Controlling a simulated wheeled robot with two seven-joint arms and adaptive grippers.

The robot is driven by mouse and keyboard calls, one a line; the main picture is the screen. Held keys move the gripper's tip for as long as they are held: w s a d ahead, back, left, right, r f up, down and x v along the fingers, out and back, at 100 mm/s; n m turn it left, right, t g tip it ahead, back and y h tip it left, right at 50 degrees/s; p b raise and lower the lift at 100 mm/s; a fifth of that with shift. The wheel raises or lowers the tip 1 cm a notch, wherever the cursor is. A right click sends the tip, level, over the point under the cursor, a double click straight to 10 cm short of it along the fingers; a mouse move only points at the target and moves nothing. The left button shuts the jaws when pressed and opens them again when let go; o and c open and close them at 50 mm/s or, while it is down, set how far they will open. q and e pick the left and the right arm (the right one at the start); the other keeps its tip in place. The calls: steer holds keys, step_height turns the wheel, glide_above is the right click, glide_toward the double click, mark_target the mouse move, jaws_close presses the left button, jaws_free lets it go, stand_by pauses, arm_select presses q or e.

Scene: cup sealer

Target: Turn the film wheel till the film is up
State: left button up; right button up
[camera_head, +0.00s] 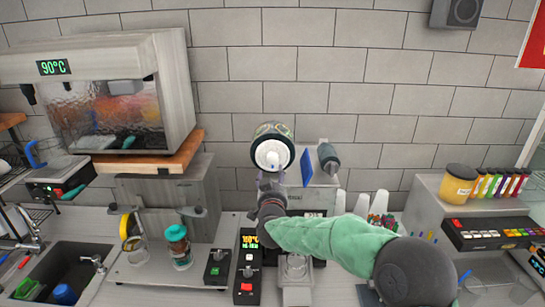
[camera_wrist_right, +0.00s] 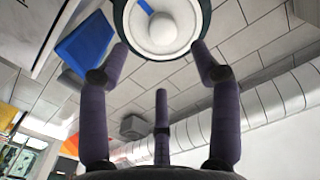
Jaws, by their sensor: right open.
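The film wheel, a round white disc with a hub and a small blue mark (camera_head: 272,155), faces me at the top of the cup sealer (camera_head: 318,200). A dark patterned roll (camera_head: 272,130) shows behind its rim. In the right wrist view the wheel (camera_wrist_right: 162,27) is ahead of the spread fingers (camera_wrist_right: 161,62). The gripper is open and empty. The side fingertips overlap the wheel's lower rim; I cannot tell whether they touch it. The film is not clearly visible. My left gripper is out of view.
A blue panel (camera_head: 307,167) stands right of the wheel, with a dark roll end (camera_head: 328,157) beyond it. Control boxes (camera_head: 248,272) stand below. A teal-lidded jar (camera_head: 178,246) is to the left, white cup stacks (camera_head: 361,205) to the right. The tiled wall is behind.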

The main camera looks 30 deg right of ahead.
mark_target(273, 160)
steer(key=x, duration=0.2)
steer(key=p+x, duration=0.1)
steer(key=x, duration=0.1)
steer(key=p+x, duration=0.1)
steer(key=x, duration=0.2)
steer(key=shift+r, duration=0.25)
steer(key=shift+w+d+r+p, duration=0.1)
steer(key=shift+w+d+p, duration=0.25)
steer(key=shift+w, duration=0.2)
steer(key=shift+w+d, duration=0.3)
steer(key=shift+w, duration=0.35)
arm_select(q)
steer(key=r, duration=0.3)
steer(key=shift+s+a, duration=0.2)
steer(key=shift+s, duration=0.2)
arm_select(e)
steer(key=shift+s, duration=0.15)
steer(key=shift+a, duration=0.1)
steer(key=shift+c, duration=0.6)
jaws_close()
